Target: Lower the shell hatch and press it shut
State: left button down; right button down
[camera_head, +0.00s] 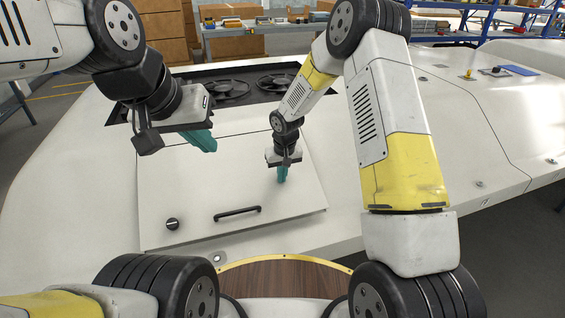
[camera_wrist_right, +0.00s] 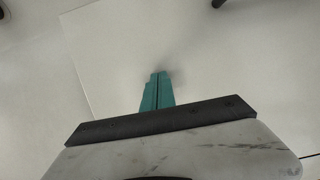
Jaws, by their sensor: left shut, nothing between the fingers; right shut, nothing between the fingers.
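The shell hatch (camera_head: 190,190) is a flat white panel with a black bar handle (camera_head: 237,213) and a round black knob (camera_head: 172,224) near its front edge. It lies down nearly level with the white shell; I cannot tell whether it is fully flush. My right gripper (camera_head: 282,175) is shut and empty, its teal fingertips pointing down at the hatch's right part. In the right wrist view the fingertips (camera_wrist_right: 158,76) are close to the white surface beside a faint shadow; contact is unclear. My left gripper (camera_head: 203,141) is shut and empty above the hatch's rear part.
Behind the hatch is a dark recess with two round fans (camera_head: 228,88). The white shell (camera_head: 440,130) extends right, with small fittings and a blue pad (camera_head: 520,70). A wood-topped surface with a yellow rim (camera_head: 285,277) is in front. Shelves and cardboard boxes stand behind.

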jog(key=shift+w+a+f, duration=0.2)
jog(key=shift+w+f, duration=0.3)
jog(key=shift+f, duration=0.45)
jog(key=shift+w+f, duration=0.25)
jog(key=shift+f, duration=0.05)
jog(key=shift+r, duration=0.1)
dwell(0.3)
jog(key=shift+s+d+r, duration=0.2)
jog(key=shift+s+r, duration=0.4)
jog(key=shift+r, duration=0.35)
jog(key=shift+s+d+r, duration=0.15)
jog(key=shift+s+r, duration=0.5)
jog(key=shift+r, duration=0.3)
jog(key=shift+s+d+r, duration=0.2)
jog(key=shift+s+r, duration=0.4)
jog(key=shift+r, duration=0.35)
jog(key=shift+r, duration=0.1)
